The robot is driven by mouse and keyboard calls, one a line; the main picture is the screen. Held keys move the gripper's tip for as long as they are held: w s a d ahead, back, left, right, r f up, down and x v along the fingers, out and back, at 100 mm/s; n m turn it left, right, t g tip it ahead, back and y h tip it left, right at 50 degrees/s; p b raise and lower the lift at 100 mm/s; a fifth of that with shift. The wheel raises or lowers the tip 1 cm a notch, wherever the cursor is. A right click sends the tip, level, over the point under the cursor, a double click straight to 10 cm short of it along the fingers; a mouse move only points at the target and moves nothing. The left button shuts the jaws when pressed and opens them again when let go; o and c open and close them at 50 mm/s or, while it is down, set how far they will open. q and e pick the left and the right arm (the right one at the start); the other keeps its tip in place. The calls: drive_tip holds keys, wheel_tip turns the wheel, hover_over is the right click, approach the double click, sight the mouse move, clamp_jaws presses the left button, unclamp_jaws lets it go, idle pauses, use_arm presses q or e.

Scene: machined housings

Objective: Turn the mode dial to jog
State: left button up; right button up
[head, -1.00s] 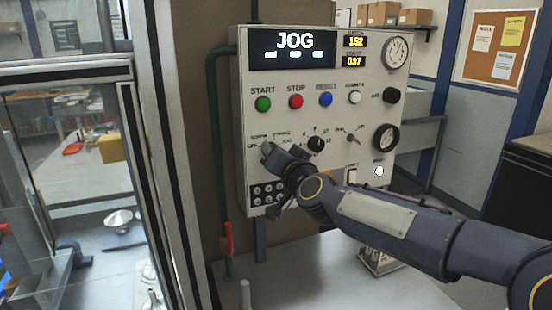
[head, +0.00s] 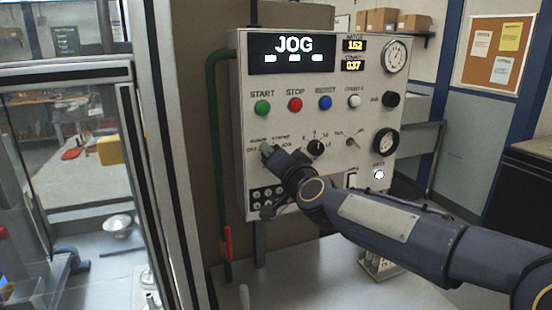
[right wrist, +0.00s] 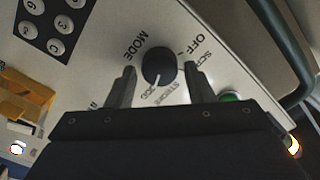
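The mode dial (right wrist: 159,65) is a round black knob with a white pointer line. In the right wrist view its line points down toward the JOG lettering. My right gripper (right wrist: 160,85) is open, with one finger on each side of the dial and a visible gap to each. In the head view my right gripper (head: 268,152) is at the panel's lower left and hides the dial. The display (head: 293,51) on the control panel (head: 335,110) reads JOG. My left gripper is not in view.
Green, red, blue and white buttons (head: 295,104) sit above the dial row. A second black knob (head: 315,147) is just right of my gripper. A keypad (head: 267,197) is below. A green pipe (head: 215,150) runs along the panel's left side.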

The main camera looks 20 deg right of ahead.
drive_tip(key=shift+o, duration=0.6)
drive_tip(key=shift+s, duration=0.1)
drive_tip(key=s, duration=0.7)
drive_tip(key=shift+s+a, duration=0.2)
drive_tip(key=shift+s, duration=0.15)
